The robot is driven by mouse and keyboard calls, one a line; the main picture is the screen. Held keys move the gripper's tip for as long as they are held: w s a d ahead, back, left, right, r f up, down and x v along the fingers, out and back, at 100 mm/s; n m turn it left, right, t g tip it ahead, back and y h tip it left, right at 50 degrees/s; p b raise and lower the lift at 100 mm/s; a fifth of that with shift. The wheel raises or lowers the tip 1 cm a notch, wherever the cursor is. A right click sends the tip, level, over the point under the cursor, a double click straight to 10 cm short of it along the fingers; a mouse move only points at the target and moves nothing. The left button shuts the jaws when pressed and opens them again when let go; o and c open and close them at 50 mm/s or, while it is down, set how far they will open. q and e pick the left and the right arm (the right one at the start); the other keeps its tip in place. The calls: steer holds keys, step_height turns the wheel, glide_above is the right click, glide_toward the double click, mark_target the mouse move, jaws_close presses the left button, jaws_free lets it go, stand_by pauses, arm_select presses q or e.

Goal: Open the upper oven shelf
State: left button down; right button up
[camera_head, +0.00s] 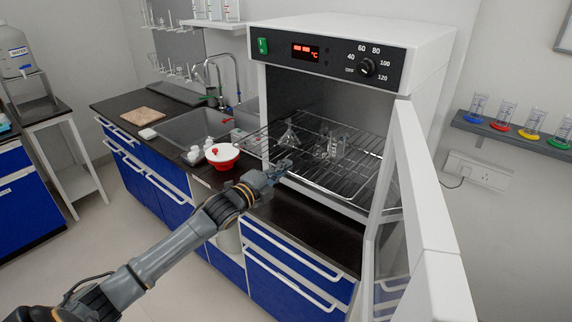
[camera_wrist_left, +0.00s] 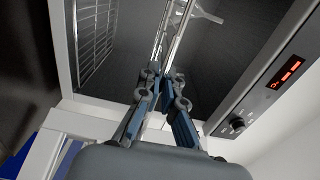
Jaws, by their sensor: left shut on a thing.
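The white oven (camera_head: 340,60) stands on the dark counter with its door (camera_head: 425,220) swung open to the right. The upper oven shelf (camera_head: 335,180) is a wire rack that sticks out of the oven's front, with clear glass flasks (camera_head: 288,136) on it. My left gripper (camera_head: 278,172) is at the rack's front edge. In the left wrist view my left gripper (camera_wrist_left: 165,90) is shut on the rack's rod (camera_wrist_left: 172,35), with its fingers close together. The right gripper is in neither view.
A sink (camera_head: 195,130) and a red-and-white bowl (camera_head: 222,155) are on the counter left of the oven. Blue drawers (camera_head: 290,265) are below. A wall shelf (camera_head: 515,135) with several coloured-base glasses is at the right. The floor at the left is clear.

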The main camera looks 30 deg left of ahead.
arm_select(q)
steer(key=shift+s, duration=0.1)
steer(key=c, duration=1.5)
jaws_free()
steer(key=s, duration=0.4)
steer(key=s+a, duration=0.1)
steer(key=s, duration=0.6)
steer(key=shift+s+a, duration=0.35)
steer(key=shift+s, duration=0.05)
steer(key=shift+f, duration=0.15)
